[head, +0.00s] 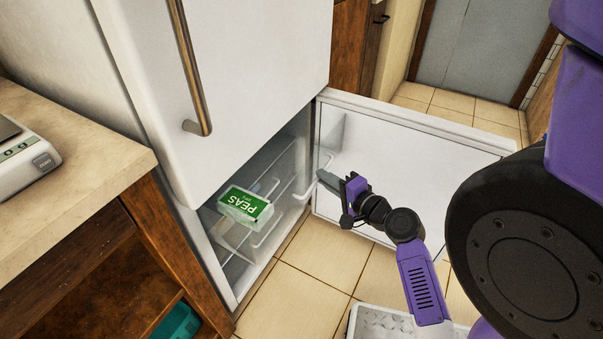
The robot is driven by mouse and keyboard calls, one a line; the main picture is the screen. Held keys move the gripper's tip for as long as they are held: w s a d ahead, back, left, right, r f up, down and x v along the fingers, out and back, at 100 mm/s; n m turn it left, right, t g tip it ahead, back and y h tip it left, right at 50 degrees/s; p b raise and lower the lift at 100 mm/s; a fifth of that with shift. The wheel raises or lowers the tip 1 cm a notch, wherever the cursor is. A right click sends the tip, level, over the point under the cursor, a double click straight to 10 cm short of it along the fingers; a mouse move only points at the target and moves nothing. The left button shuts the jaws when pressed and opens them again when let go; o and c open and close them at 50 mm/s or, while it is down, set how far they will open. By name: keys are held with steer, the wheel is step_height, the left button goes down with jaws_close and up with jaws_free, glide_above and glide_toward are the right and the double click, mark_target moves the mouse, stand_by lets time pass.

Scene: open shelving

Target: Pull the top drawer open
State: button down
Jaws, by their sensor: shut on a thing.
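The lower freezer compartment (222,262) of a white fridge is open. Inside is the pale, see-through top drawer (285,165), with a white handle (306,190) at its front right. A green and white box of peas (245,206) lies tilted at the top of the compartment. My gripper (322,176) reaches in from the right, between the compartment and its open door, and its fingertips are shut on the handle. The fingertips and part of the handle are small and overlap, and how far out the drawer stands is hard to tell.
The open freezer door (420,160) stands just behind and right of my gripper. The closed upper fridge door (240,80) overhangs the compartment. Tiled floor (300,275) in front is clear.

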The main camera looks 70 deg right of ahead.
steer(key=s+a+b, duration=0.1)
steer(key=s, duration=0.6)
steer(key=shift+a, duration=0.35)
steer(key=shift+s, duration=0.1)
steer(key=c, duration=1.5)
jaws_free()
steer(key=v, duration=0.7)
steer(key=shift+s+a+p, duration=0.25)
steer(key=shift+p, duration=0.1)
